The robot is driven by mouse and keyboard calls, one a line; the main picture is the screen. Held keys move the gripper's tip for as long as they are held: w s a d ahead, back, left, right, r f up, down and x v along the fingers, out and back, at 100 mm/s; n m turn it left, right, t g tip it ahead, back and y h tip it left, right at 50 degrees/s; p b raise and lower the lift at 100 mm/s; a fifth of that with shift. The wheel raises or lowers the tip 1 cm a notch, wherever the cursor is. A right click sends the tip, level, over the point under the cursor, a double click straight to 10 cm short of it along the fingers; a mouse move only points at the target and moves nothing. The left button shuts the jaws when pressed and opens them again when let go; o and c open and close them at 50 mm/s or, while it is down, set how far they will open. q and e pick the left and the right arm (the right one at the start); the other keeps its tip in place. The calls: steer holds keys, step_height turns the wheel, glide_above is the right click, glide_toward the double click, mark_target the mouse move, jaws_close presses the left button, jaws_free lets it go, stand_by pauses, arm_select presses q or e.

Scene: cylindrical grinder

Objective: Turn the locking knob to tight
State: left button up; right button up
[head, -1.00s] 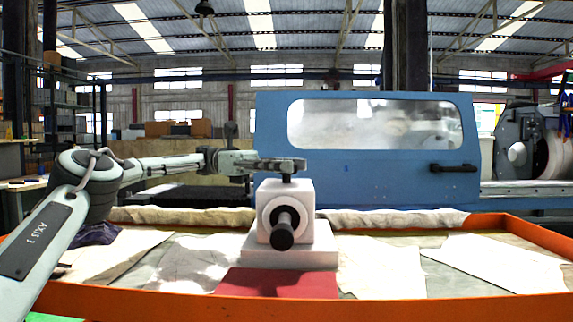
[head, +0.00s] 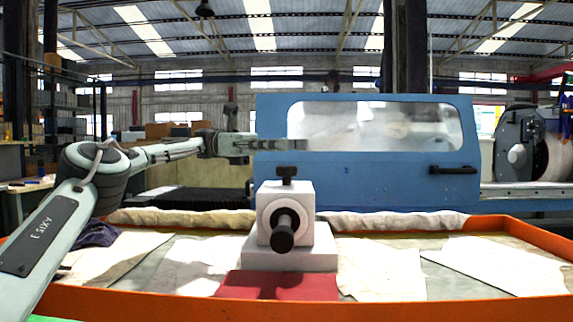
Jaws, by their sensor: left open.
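The white block-shaped tailstock unit (head: 318,240) stands on the tray, with a black round handle (head: 283,232) on its front. The dark locking knob (head: 286,173) sits on top of it, its crossbar lying roughly left to right in the head view. My left gripper (head: 297,145) is open and empty, above the knob in the picture and apart from it. My right gripper is not in view.
An orange-rimmed tray (head: 420,308) holds pale cloths (head: 382,270) and a red mat (head: 278,285) in front of the unit. Behind stands the blue grinder cover (head: 375,185) with a window and a black handle (head: 453,170).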

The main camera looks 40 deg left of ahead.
mark_target(287, 166)
arm_select(q)
steer(key=shift+r, duration=2.75)
